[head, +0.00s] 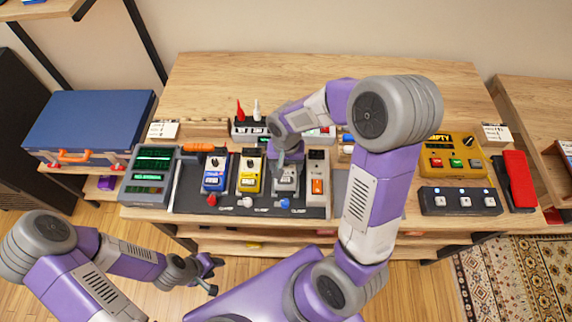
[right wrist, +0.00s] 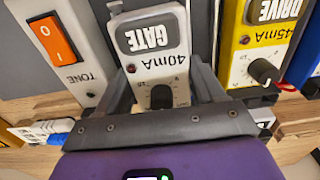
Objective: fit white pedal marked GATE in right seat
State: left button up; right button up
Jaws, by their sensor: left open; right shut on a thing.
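The white pedal marked GATE (head: 285,186) is on or just above the dark pedalboard (head: 262,211), between a yellow pedal and a white one with an orange switch. In the right wrist view the GATE pedal (right wrist: 157,62) also reads 40mA and has a black knob. My right gripper (head: 287,166) is shut on it, one finger along each side. I cannot tell whether its underside is fully down in a seat; the seat beneath is hidden. My left gripper (head: 208,274) is open and empty, low in front of the table.
The yellow DRIVE pedal (head: 249,175) and the TONE pedal (head: 316,184) stand close on either side. A blue pedal (head: 214,174) stands further left. A grey unit with green displays (head: 150,172), a yellow box (head: 450,152) and a black footswitch (head: 460,201) flank the board.

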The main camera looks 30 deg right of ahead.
jog(key=shift+f+b, duration=0.8)
dwell(0.9)
jog(key=shift+s+f, duration=0.2)
dwell(0.5)
